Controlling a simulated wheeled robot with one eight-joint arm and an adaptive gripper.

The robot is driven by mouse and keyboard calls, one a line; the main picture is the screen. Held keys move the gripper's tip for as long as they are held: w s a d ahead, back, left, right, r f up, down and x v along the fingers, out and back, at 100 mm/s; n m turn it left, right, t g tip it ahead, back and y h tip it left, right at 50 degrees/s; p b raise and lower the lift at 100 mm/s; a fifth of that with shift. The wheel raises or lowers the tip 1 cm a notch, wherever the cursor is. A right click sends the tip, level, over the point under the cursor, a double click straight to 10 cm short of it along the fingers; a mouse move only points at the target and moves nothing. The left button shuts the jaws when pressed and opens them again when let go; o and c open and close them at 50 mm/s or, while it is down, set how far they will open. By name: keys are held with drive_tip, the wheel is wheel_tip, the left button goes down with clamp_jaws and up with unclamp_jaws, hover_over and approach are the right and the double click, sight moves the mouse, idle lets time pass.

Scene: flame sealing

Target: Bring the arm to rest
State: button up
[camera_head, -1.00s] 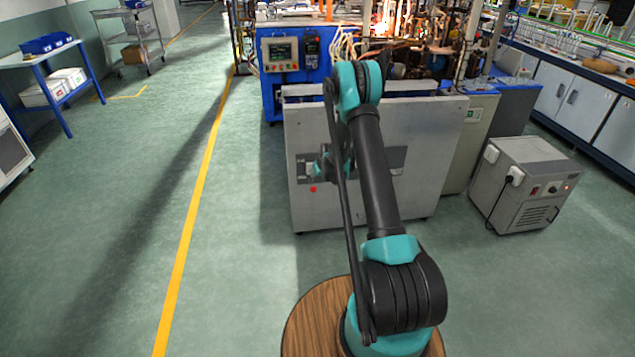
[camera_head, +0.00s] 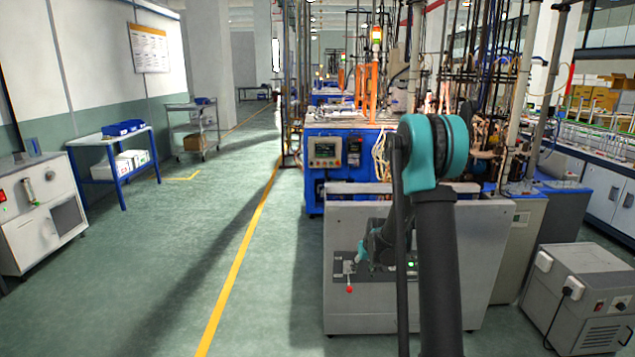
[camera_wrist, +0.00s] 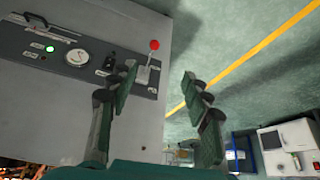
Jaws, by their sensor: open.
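My gripper (camera_head: 362,254) is in front of the grey cabinet (camera_head: 345,215), partly hidden by my arm in the head view. In the wrist view my gripper (camera_wrist: 160,84) has its two fingers spread apart with nothing between them. A lever with a red knob (camera_wrist: 154,45) stands on the cabinet's control panel, beyond the fingers and apart from them in the picture. The red knob (camera_head: 349,289) also shows low on the cabinet in the head view. A green light (camera_wrist: 49,48) is lit on the panel, beside a round gauge (camera_wrist: 77,58).
A grey unit (camera_head: 580,285) is at the right. A blue table (camera_head: 110,142) and a white cabinet (camera_head: 40,210) stand at the left. The floor around the yellow line (camera_head: 240,255) is clear.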

drive_tip(key=s+d+r+m, duration=0.1)
drive_tip(key=s+r, duration=0.4)
drive_tip(key=s, duration=0.8)
drive_tip(key=s+r+m, duration=0.1)
drive_tip(key=s+r, duration=0.3)
drive_tip(key=s, duration=1)
drive_tip(key=s+f+g+h, duration=0.1)
drive_tip(key=s, duration=0.9)
drive_tip(key=shift+s+d+f, duration=0.25)
drive_tip(key=shift+d+f, duration=0.05)
drive_tip(key=shift+d, duration=0.1)
drive_tip(key=shift+d, duration=0.1)
